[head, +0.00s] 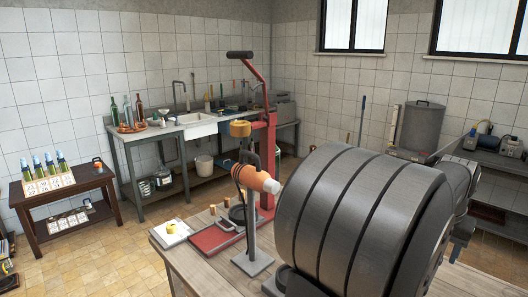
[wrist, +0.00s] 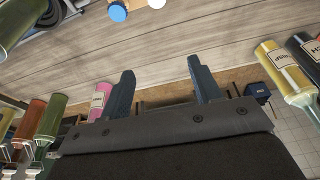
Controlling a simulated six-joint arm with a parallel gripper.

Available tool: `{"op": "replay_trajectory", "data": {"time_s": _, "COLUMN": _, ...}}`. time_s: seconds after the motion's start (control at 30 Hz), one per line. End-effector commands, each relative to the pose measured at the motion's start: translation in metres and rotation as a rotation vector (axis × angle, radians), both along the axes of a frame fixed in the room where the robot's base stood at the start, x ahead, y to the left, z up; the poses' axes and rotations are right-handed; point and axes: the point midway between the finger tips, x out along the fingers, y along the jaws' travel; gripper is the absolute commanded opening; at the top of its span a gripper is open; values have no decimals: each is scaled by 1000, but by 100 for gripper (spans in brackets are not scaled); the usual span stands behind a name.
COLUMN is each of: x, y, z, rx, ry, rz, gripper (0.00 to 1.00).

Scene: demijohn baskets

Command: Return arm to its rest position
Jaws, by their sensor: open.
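My gripper (wrist: 163,86) shows in the wrist view, its two dark blue-grey fingers well apart. Nothing is held between them; behind the gap lie a wooden surface (wrist: 170,58) and its edge. A pink bottle (wrist: 98,98) appears just left of the left finger, and I cannot tell how far behind it is. I cannot make out my gripper in the head view, where a large dark grey banded cylinder fills the right foreground and hides part of the workbench (head: 180,260).
A red lever machine (head: 262,145) and an orange cylinder (head: 255,178) on a stand occupy the bench. A brown side table (head: 75,205) stands left, a sink counter (head: 150,135) behind. The wrist view shows a yellow bottle (wrist: 278,68) right and a green bottle (wrist: 50,117) left.

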Motion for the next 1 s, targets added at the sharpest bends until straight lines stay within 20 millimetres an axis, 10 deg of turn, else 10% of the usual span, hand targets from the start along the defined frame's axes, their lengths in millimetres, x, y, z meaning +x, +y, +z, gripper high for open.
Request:
{"op": "replay_trajectory", "data": {"time_s": 0.5, "x": -79, "y": -50, "z": 26, "rx": -2, "ry": -1, "rz": -183, "gripper": 58}}
{"op": "replay_trajectory", "data": {"time_s": 1.0, "x": -96, "y": -58, "z": 30, "rx": 0, "ry": 0, "rz": -218, "gripper": 58}}
